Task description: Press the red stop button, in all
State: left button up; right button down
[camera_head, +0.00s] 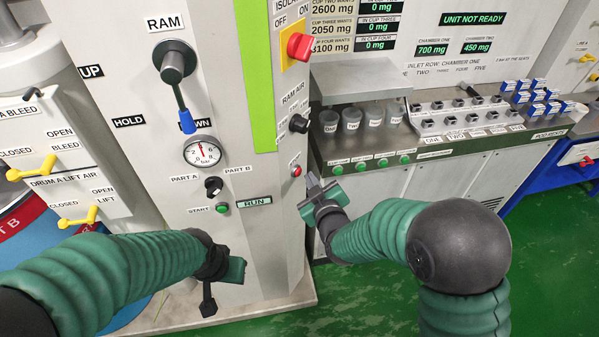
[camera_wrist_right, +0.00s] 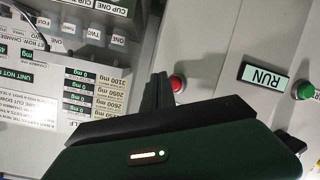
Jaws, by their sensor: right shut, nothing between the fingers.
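The red stop button (camera_head: 296,171) is a small round button on the side face of the grey column, with a small label by it. It also shows in the right wrist view (camera_wrist_right: 177,84), just beyond the fingertips. My right gripper (camera_head: 311,183) is shut and empty, just right of and below the button in the head view; a small gap seems to show, though contact is hard to judge. In the right wrist view its dark fingers (camera_wrist_right: 157,92) point toward the panel beside the button. My left gripper (camera_head: 225,272) is low before the column; its fingers are not clear.
A green START button (camera_head: 222,207) and a lit RUN sign (camera_head: 254,203) are left of the red button. A gauge (camera_head: 202,152) and a blue-tipped lever (camera_head: 186,120) are above. A bench with cups (camera_head: 351,119) stands right. Green floor is open at lower right.

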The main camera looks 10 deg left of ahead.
jog(key=shift+a, duration=0.15)
dwell(0.3)
jog(key=shift+w+a, duration=0.15)
jog(key=shift+a, duration=0.1)
jog(key=shift+w+a+r, duration=0.1)
jog(key=shift+w+a, duration=0.1)
jog(key=shift+a, duration=0.15)
dwell(0.6)
dwell(0.3)
jog(key=shift+s+d, duration=0.4)
jog(key=shift+d, duration=0.3)
jog(key=d, duration=0.1)
jog(key=s+d, duration=0.1)
jog(key=d, duration=0.1)
jog(key=s+d+b, duration=0.1)
jog(key=shift+s+d, duration=0.1)
jog(key=shift+d, duration=0.2)
dwell(0.5)
